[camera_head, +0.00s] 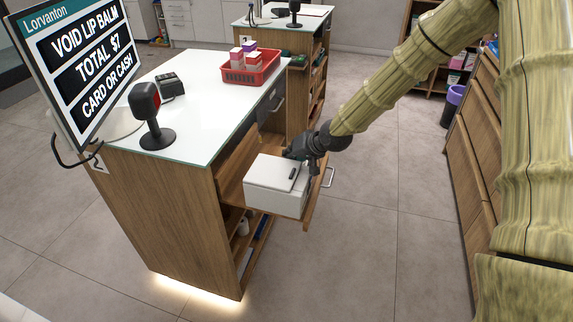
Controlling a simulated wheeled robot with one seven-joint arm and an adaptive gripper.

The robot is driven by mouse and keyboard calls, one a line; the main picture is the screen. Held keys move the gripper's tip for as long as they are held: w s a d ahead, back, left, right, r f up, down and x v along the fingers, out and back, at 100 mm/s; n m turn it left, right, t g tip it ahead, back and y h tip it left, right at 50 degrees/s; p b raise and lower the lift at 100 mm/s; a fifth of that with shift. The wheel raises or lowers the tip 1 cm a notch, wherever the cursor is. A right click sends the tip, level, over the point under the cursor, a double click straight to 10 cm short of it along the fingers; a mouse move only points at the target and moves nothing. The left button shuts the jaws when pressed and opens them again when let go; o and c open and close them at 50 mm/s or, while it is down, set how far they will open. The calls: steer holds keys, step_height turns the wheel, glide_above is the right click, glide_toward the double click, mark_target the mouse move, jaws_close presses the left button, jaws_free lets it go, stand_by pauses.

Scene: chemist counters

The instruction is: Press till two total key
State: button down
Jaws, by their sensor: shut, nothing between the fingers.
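Till two's counter (180,205) has a white top and wood sides, with a small tag "2" (97,163) at its left corner. Its screen (85,65) reads "Lorvanton, VOID LIP BALM, TOTAL $7, CARD OR CASH". A white box-shaped unit (265,199) sits on a pulled-out wooden shelf at the counter's right side, with a small dark strip on top. My gripper (299,160) is shut and empty, just above or at the unit's far right edge. I cannot tell if it touches. No total key can be made out.
On the counter stand a dark scanner on a stand (152,118), a small card terminal (170,85) and a red basket (251,68) of boxes. Another counter (300,20) is behind. Wooden drawers (475,140) flank the right. The floor between is clear.

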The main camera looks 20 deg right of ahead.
steer(key=shift+r, duration=0.4)
steer(key=shift+w, duration=0.1)
steer(key=shift+r+p, duration=2)
steer(key=shift+r, duration=0.55)
